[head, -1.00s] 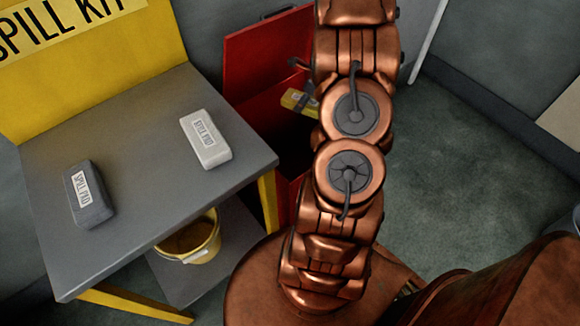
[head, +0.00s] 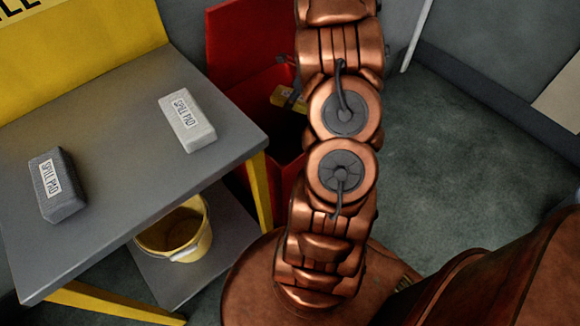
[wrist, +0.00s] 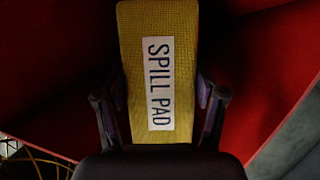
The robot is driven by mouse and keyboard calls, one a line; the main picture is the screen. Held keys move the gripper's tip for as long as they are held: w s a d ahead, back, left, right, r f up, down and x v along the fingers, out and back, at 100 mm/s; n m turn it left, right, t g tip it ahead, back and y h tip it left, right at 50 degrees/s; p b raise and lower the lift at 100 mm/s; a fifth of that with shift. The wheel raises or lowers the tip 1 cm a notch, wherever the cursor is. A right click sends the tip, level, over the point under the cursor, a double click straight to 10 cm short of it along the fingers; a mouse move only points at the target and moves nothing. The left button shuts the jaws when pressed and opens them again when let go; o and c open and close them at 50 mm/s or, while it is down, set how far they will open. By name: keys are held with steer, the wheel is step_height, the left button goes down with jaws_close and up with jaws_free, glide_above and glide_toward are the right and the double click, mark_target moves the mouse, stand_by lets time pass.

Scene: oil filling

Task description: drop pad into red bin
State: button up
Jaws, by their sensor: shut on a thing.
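A yellow pad (wrist: 160,70) with a white label reading SPILL PAD fills the middle of the wrist view. My gripper (wrist: 162,100) is shut on it, with one dark finger on each side. The pad also shows in the head view (head: 289,98), partly hidden by my arm. The red bin (head: 270,80) stands behind my arm with its lid raised. In the wrist view, red bin walls (wrist: 255,60) surround the pad on both sides. The pad is at the bin's opening; its exact height over the bottom cannot be told.
A grey table (head: 110,165) at left holds a white spill pad (head: 187,120) and a dark grey spill pad (head: 57,185). A yellow bucket (head: 175,232) stands on its lower shelf. The floor (head: 450,180) at right is clear.

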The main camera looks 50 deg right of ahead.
steer(key=o, duration=1.2)
steer(key=shift+r, duration=0.15)
steer(key=v, duration=1.1)
steer(key=shift+s+d+r, duration=0.1)
steer(key=shift+s+r, duration=0.1)
steer(key=shift+r, duration=0.15)
